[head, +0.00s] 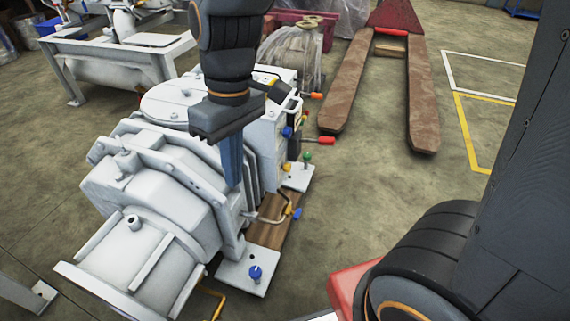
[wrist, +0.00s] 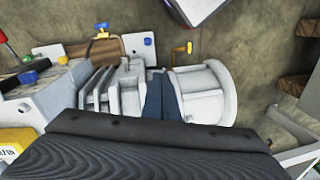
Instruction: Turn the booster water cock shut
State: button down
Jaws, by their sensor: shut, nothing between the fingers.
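The white vacuum pump set (head: 165,200) carries several small coloured handles, and I cannot tell for certain which is the booster water cock. A small cock with a blue handle (head: 297,213) and yellow body sits on a bent pipe at its right side; it also shows in the wrist view (wrist: 102,26). A yellow bent pipe or handle (head: 213,303) is by the front foot and shows in the wrist view (wrist: 188,47). My gripper (head: 232,184) is shut and empty, pointing down over the white housing, apart from the cocks. Its blue fingers show in the wrist view (wrist: 162,98).
A blue knob (head: 255,272) stands on the front foot plate. Red (head: 320,141) and green (head: 307,156) handles stick out farther back. A pallet truck (head: 418,100) stands behind.

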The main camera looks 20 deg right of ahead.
jog(key=w+d+f+n+g+p, duration=0.1)
jog(key=w+d+f+p, duration=0.25)
jog(key=w+d, duration=0.45)
jog(key=n+g+y+p, duration=0.1)
jog(key=n, duration=0.1)
send_near(300, 210)
jog(key=b+x, duration=0.5)
jog(key=x, duration=0.1)
jog(key=shift+a+f, duration=0.15)
jog(key=shift+f, duration=0.1)
